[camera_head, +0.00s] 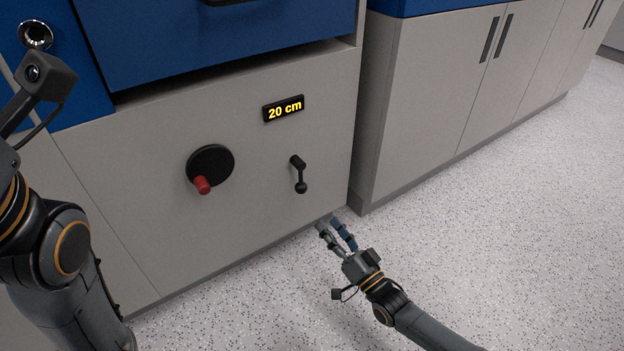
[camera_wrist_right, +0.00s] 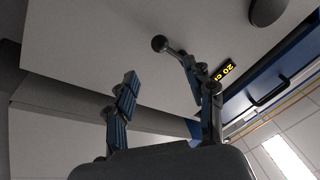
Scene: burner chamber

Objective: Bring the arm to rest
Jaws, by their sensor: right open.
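My right gripper (camera_head: 337,228) is open and empty in the head view, low in front of the grey cabinet panel and below a black lever. The lever (camera_head: 299,174) hangs down from the panel with a ball at its lower end, and the gripper is apart from it. In the right wrist view the two fingers of the gripper (camera_wrist_right: 165,105) are spread, with the lever's ball (camera_wrist_right: 159,43) beyond them. My left arm shows at the left edge of the head view, but its fingers are not visible.
A black disc with a red knob (camera_head: 202,185) is on the panel left of the lever. A display (camera_head: 283,108) above reads "20 cm". A grey cabinet (camera_head: 440,100) stands to the right. The speckled floor (camera_head: 520,220) is clear.

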